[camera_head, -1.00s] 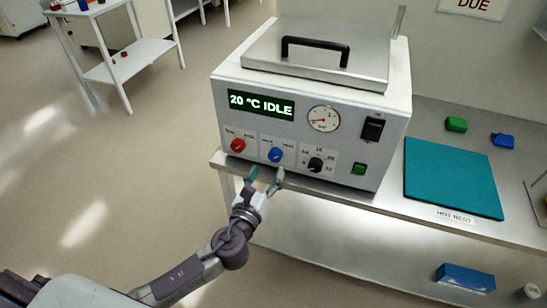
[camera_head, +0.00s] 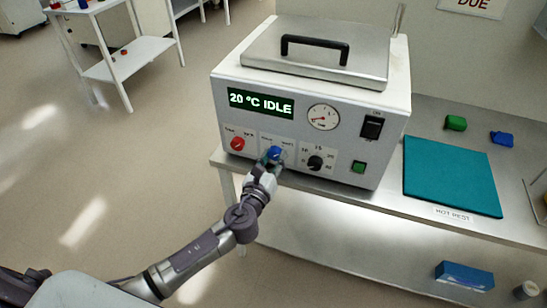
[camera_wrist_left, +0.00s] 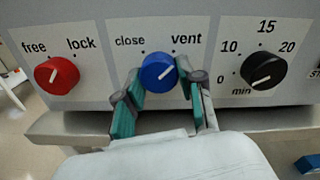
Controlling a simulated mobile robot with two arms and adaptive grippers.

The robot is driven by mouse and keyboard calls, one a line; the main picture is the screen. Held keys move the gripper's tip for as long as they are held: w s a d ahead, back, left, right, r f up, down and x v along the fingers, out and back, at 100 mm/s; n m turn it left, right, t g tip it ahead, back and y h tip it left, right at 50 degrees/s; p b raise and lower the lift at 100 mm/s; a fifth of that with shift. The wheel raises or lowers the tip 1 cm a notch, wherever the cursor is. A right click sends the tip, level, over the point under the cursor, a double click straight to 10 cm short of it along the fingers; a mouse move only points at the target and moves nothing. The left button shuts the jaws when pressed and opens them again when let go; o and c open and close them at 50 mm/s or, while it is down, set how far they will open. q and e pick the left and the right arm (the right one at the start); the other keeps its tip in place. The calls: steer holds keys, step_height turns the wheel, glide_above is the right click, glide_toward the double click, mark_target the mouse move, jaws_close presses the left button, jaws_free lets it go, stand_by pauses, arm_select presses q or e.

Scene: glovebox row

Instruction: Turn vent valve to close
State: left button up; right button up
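The vent valve is a round blue knob (camera_head: 274,153) on the front panel of a white machine (camera_head: 226,85). In the left wrist view the blue knob (camera_wrist_left: 158,72) has a white pointer line slanting up and right toward the word vent; close is printed at its upper left. My left gripper (camera_head: 268,160) is at the knob. My right gripper is in neither view.
A red free/lock knob (camera_wrist_left: 57,75) is left of the blue knob and a black minute timer knob (camera_wrist_left: 264,69) is right. The metal bench edge (camera_wrist_left: 75,125) runs below the panel. A green button (camera_head: 358,167) and black switch (camera_head: 372,127) are farther right.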

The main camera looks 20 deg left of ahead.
arm_select(q)
steer(key=shift+c, duration=1.1)
steer(key=shift+n, duration=0.3)
steer(key=shift+n+b, duration=0.45)
steer(key=shift+n, duration=0.45)
steer(key=n, duration=0.2)
steer(key=shift+d+n+b, duration=0.1)
steer(key=shift+n+b, duration=0.25)
steer(key=shift+n, duration=0.05)
steer(key=n, duration=0.3)
steer(key=shift+n+b, duration=0.3)
steer(key=shift+b, duration=0.05)
steer(key=n, duration=0.4)
steer(key=shift+r, duration=0.1)
steer(key=shift+r+n, duration=0.1)
steer(key=shift+n, duration=2.4)
